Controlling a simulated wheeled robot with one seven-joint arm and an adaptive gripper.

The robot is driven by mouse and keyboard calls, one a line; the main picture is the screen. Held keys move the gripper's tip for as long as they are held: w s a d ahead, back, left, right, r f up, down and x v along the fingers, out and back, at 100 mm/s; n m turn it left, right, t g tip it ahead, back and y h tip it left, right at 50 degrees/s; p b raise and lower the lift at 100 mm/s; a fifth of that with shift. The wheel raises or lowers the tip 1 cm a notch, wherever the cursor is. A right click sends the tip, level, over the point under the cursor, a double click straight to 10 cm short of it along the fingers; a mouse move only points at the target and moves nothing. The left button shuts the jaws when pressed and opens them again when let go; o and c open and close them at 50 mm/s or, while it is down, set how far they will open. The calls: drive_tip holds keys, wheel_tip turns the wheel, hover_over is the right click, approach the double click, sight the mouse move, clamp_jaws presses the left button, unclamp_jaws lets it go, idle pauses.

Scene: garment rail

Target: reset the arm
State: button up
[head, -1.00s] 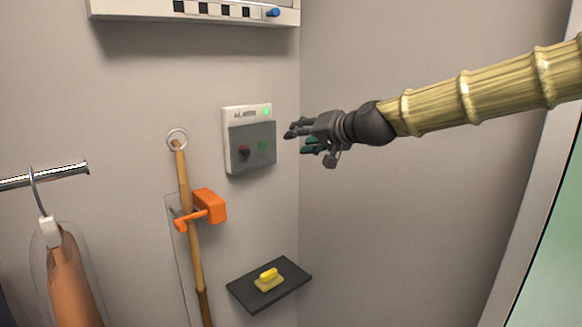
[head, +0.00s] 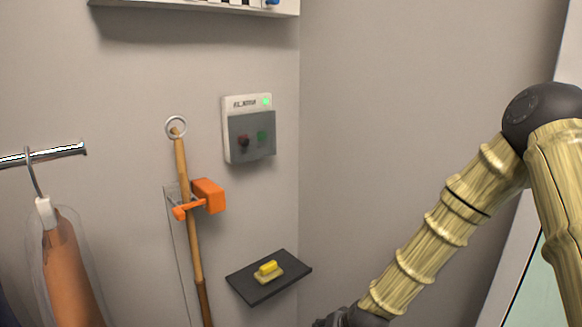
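My arm is on the right side of the head view, bent at a dark elbow joint, with its forearm slanting down and to the left. My gripper (head: 330,322) is at the bottom edge, mostly cut off by the frame, so its fingers cannot be judged. It is below and to the right of the small dark shelf and apart from it in the picture.
A wall box (head: 249,128) has a green light and red and green buttons behind a dark cover. An orange clip (head: 208,196) holds a wooden pole (head: 194,245). A dark shelf (head: 250,290) bears a yellow-handled block (head: 268,270). A garment (head: 68,275) hangs from a rail (head: 60,153).

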drive_tip(key=s+d+f+g+h+b, duration=0.1)
drive_tip(key=s+d+f+g, duration=0.15)
drive_tip(key=s+f, duration=0.6)
drive_tip(key=s+d+f+g+h+b, duration=0.1)
drive_tip(key=s+d+f, duration=0.3)
drive_tip(key=s+f, duration=0.5)
drive_tip(key=s+d+f+n+g+h, duration=0.1)
drive_tip(key=s+d+f, duration=0.2)
drive_tip(key=s, duration=0.6)
drive_tip(key=s+d+f+g+b, duration=0.1)
drive_tip(key=s+d+f, duration=0.2)
drive_tip(key=s, duration=0.7)
drive_tip(key=shift+s+d+n+h, duration=0.3)
drive_tip(key=shift+d+n+h, duration=0.1)
drive_tip(key=shift+f, duration=0.1)
